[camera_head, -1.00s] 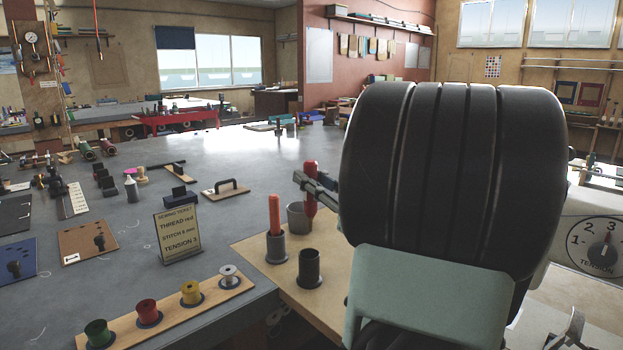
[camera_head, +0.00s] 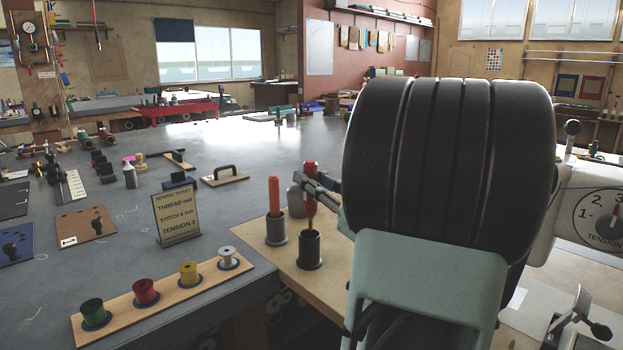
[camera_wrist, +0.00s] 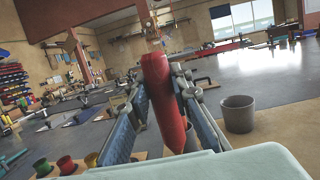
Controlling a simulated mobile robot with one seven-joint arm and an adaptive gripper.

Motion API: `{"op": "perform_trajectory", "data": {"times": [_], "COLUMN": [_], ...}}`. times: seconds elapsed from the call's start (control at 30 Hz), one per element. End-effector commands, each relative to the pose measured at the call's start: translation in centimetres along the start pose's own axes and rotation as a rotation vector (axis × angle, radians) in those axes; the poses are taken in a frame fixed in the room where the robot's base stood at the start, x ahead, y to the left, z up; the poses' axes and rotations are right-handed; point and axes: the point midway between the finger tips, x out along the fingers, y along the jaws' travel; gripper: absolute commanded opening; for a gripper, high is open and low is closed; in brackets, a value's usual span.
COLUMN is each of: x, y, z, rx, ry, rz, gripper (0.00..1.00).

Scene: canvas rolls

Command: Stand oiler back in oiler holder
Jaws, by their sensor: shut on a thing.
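The red oiler (camera_head: 310,178) is upright in my gripper (camera_head: 312,191), which is shut on it. Its narrow lower end overlaps the mouth of a dark, cup-like holder (camera_head: 310,251) on the wooden board; I cannot tell whether the tip is inside or just above the rim. In the wrist view the oiler (camera_wrist: 163,100) stands between the blue-grey fingers of my gripper (camera_wrist: 165,92), and its lower end is hidden. The dark holder is not clearly seen there.
An orange-red stick (camera_head: 274,196) stands in a grey holder (camera_head: 276,231) just left. A grey cup (camera_head: 296,201) is behind, and shows in the wrist view (camera_wrist: 238,114). A ticket sign (camera_head: 176,213) and a spool rack (camera_head: 208,284) stand left. The sewing machine (camera_head: 595,215) is at right.

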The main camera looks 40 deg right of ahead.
Motion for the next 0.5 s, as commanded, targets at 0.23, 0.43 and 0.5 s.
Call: {"op": "perform_trajectory", "data": {"times": [0.23,0.43,0.5], "x": [0.0,-0.11,-0.16], "y": [0.0,0.0,-0.01], "z": [-0.02,-0.5,-0.72], "rx": [0.0,0.0,0.0], "ry": [0.0,0.0,0.0], "rz": [0.0,0.0,0.0], "gripper": [0.0,0.0,0.0]}}
